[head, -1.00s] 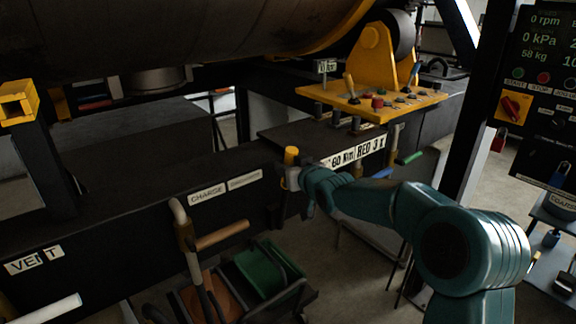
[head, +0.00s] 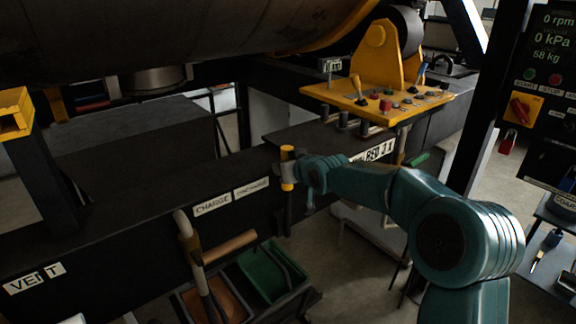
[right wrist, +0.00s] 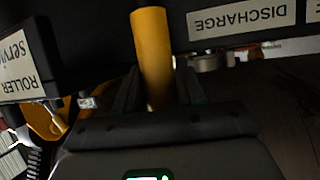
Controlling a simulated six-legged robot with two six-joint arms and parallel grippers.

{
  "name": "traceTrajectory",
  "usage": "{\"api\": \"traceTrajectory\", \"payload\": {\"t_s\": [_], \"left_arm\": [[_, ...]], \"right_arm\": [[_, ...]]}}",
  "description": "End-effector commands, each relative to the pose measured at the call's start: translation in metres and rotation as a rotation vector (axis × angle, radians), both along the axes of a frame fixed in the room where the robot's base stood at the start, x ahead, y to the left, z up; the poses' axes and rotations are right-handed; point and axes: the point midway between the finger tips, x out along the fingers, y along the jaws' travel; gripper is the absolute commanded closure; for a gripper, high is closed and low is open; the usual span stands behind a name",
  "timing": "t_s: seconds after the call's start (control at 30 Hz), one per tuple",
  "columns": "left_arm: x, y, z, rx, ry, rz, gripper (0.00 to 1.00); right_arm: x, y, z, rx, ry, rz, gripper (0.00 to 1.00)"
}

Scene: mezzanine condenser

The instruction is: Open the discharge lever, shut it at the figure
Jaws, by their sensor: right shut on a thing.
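The discharge lever has a yellow handle (head: 287,183) that stands near upright at the dark beam, right of the CHARGE plate and a second plate. My right gripper (head: 288,169), its teal arm coming in from the right, is shut around the yellow handle. In the right wrist view the yellow handle (right wrist: 152,50) runs between the two dark fingers, and the DISCHARGE plate (right wrist: 242,18) is beside it. The display (head: 548,38) on the panel at the right reads 0 rpm, 0 kPa and 58 kg. My left gripper is not in view.
A yellow control shelf (head: 380,100) with knobs juts out behind my right arm. A green bin (head: 262,275) is below. The large drum (head: 150,30) hangs above.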

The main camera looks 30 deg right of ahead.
Motion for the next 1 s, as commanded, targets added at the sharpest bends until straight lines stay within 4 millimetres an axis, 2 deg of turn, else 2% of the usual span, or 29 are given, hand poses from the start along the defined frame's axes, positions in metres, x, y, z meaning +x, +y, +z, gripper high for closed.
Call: {"api": "traceTrajectory", "payload": {"t_s": [0.17,0.2,0.23,0.53,0.67,0.77,1.0], "left_arm": [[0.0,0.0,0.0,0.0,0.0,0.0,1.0],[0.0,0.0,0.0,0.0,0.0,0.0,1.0],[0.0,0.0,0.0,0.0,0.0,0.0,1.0],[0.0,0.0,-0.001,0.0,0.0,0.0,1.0],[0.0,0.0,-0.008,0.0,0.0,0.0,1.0],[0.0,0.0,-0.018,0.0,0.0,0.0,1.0],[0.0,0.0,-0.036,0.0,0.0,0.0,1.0]], "right_arm": [[0.001,0.0,0.002,-0.003,-0.008,0.001,1.0],[0.001,0.0,0.002,-0.003,-0.007,0.001,0.48],[0.001,0.0,0.002,-0.002,-0.007,0.0,0.41],[0.002,-0.001,0.002,-0.002,-0.005,0.0,0.41],[-0.008,0.0,0.005,-0.002,-0.006,0.0,0.41],[-0.026,0.002,0.012,-0.003,-0.009,-0.001,0.41],[-0.086,0.01,0.04,-0.002,-0.01,0.0,0.41]]}}
